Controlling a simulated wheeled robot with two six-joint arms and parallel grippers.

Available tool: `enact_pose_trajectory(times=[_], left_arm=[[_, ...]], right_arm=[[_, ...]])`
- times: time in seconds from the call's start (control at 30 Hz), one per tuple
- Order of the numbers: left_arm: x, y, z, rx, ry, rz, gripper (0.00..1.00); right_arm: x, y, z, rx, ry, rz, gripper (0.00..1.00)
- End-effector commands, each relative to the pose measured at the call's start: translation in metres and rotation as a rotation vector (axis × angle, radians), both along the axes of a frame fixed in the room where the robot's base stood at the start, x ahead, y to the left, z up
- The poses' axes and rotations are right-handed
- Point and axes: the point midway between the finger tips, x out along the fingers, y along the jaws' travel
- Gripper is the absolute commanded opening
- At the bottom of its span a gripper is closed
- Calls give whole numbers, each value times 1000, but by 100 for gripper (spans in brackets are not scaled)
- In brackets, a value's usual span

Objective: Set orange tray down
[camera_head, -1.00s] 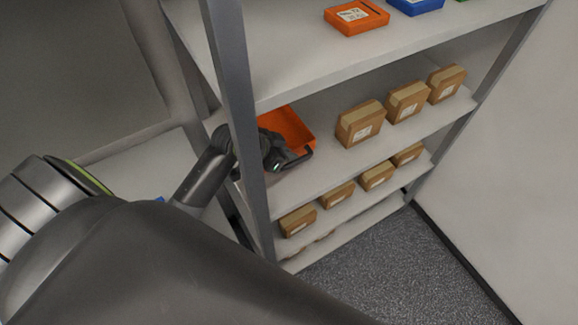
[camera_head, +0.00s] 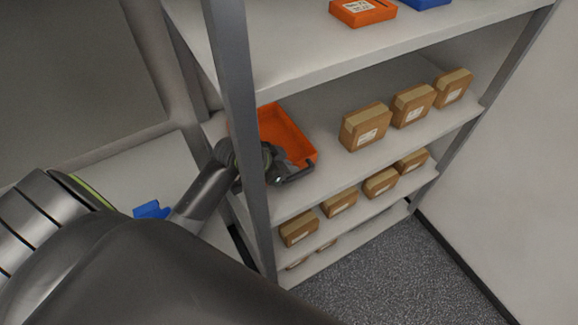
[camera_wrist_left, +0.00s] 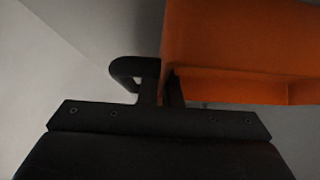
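The orange tray (camera_head: 288,135) is at the left end of the middle shelf, partly behind the grey shelf post. It looks empty, and I cannot tell whether its underside touches the shelf. My left gripper (camera_head: 290,168) is at its near edge, with the arm reaching around the left of the post. In the left wrist view the fingers (camera_wrist_left: 163,88) are close together at the wall of the orange tray (camera_wrist_left: 240,45) and appear shut on it. My right gripper is not in view.
The shelf post (camera_head: 235,110) stands in front of my left wrist. Cardboard boxes (camera_head: 366,127) line the middle shelf right of the tray, with a bare strip between. More boxes sit below. Another orange tray (camera_head: 362,12) is on the shelf above. A blue object (camera_head: 152,210) lies left of the post.

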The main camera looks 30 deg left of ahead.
Motion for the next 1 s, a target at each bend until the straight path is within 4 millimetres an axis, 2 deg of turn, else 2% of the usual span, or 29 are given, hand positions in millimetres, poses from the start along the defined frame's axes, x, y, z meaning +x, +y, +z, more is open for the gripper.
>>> enact_pose_trajectory(times=[0.03,0.17,0.2,0.57,1.0], left_arm=[[0,0,-1,-1,0,1,8],[0,0,-1,-1,0,1,25],[0,0,-1,-1,0,1,26],[-4,4,7,1,-2,1,26],[-48,30,57,6,-2,-1,26]], right_arm=[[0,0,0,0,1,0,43],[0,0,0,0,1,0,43],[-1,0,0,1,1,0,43],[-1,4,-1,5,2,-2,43],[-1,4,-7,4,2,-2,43]])
